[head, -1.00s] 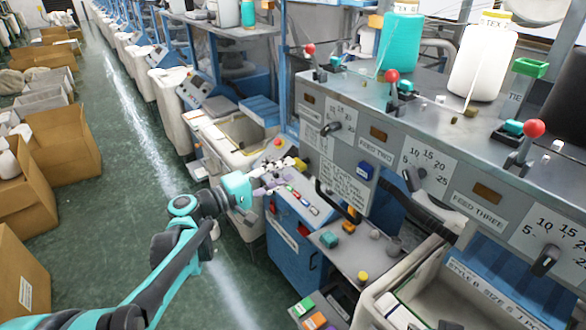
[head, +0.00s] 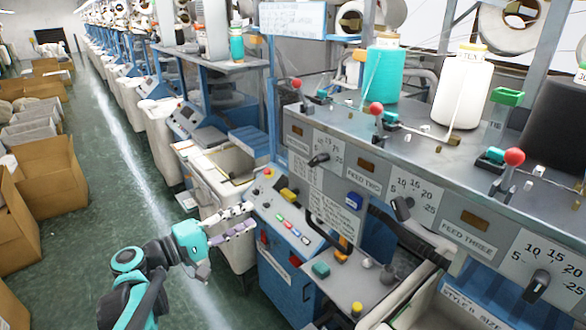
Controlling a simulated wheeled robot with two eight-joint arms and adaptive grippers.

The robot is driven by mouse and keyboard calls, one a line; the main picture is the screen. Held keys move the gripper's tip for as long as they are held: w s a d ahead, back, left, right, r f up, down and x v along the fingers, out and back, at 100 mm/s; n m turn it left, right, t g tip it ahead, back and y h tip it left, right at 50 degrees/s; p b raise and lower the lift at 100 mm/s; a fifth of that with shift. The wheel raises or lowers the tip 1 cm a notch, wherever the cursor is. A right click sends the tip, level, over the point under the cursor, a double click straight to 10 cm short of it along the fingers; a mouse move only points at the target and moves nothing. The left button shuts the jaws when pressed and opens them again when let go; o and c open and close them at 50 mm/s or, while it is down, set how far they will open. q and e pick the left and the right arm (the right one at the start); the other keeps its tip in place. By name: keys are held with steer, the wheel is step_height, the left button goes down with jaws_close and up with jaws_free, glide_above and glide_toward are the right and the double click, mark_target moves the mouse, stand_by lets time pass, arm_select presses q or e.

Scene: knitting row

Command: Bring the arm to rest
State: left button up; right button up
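My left arm comes in from the lower left. Its teal gripper (head: 251,216) is at the left edge of the blue control panel (head: 290,228). The two jointed fingers, one white and one purplish, point right and stand apart. My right gripper is not in view.
A machine with dials (head: 402,207) and red-knobbed levers (head: 376,108) fills the right. Teal (head: 382,75) and white (head: 460,92) yarn cones stand on its top. Cardboard boxes (head: 55,175) line the left. The green aisle floor (head: 100,200) between is clear.

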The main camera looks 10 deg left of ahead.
arm_select(q)
steer(key=s+d+f+m+g+y+b, duration=0.25)
steer(key=d+f+b, duration=0.2)
steer(key=f, duration=0.55)
steer(key=s+d+f+m+g+y+b, duration=0.1)
steer(key=s+d+f+g+y+b, duration=0.2)
steer(key=d+f, duration=0.45)
steer(key=s+a+f+m+g+y+b, duration=0.1)
steer(key=s+a+f+m+y+b, duration=0.1)
steer(key=f, duration=0.5)
steer(key=s+a+f+m+y+b, duration=0.2)
steer(key=s+f+m+y+b, duration=0.1)
steer(key=s+f, duration=0.4)
steer(key=shift+s+a+f+m+g+b, duration=0.2)
steer(key=shift+s+f+m+g+b, duration=0.2)
steer(key=shift+m+b, duration=0.45)
steer(key=shift+w, duration=0.1)
